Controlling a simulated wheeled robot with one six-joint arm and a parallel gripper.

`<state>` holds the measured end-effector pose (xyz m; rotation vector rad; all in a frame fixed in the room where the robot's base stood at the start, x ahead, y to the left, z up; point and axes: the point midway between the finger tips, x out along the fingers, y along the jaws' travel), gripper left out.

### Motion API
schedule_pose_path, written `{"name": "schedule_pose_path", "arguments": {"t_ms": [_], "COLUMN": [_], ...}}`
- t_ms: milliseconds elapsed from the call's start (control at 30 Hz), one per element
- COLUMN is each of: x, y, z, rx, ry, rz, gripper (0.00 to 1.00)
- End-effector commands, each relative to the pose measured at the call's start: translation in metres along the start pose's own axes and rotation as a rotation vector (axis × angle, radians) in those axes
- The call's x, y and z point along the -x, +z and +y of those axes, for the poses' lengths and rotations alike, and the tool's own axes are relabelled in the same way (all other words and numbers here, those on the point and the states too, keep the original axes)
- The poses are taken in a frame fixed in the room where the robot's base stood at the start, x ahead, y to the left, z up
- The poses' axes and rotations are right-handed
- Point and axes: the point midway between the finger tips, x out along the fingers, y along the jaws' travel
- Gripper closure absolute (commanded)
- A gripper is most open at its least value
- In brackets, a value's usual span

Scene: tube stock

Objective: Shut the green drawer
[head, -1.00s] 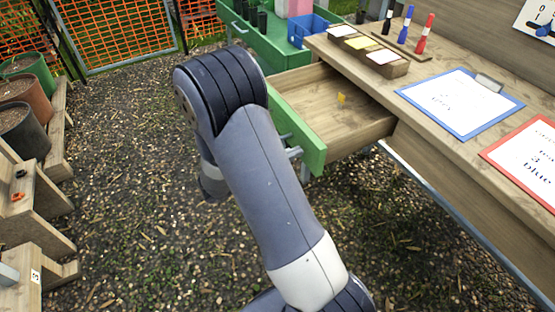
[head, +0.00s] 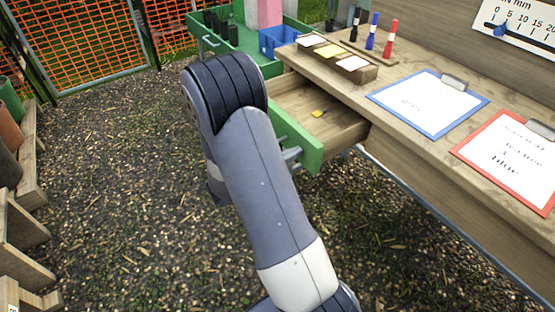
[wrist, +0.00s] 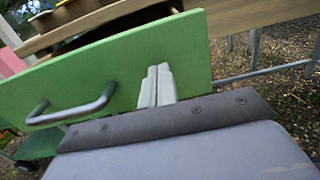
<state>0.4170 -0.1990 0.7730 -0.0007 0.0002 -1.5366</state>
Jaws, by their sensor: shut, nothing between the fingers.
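The green drawer front (head: 297,141) stands out from the wooden bench, and the drawer is partly open. Its wooden inside (head: 335,127) shows, with a small yellow item (head: 318,113) in it. In the wrist view the green front (wrist: 125,75) fills the upper part, with a grey bar handle (wrist: 72,108) at left. My gripper (wrist: 157,82) is shut and empty, with its fingertips at the green front, right of the handle. Contact looks likely, but I cannot be sure. In the head view my arm hides the gripper and part of the drawer front.
The bench top (head: 350,88) holds a card box (head: 337,58), markers (head: 372,32), a blue clipboard (head: 430,103) and a red clipboard (head: 508,157). Gravel left of my arm is open.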

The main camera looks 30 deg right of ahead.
Motion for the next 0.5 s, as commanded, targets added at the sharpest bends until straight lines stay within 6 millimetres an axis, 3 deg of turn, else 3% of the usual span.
{"name": "schedule_pose_path", "arguments": {"t_ms": [200, 500], "x": [-0.063, -0.139], "y": [0.000, -0.001], "z": [-0.002, -0.002], "rx": [0.000, -0.002], "ry": [-0.009, -0.006], "rz": [0.000, -0.001], "gripper": [1.00, 1.00]}}
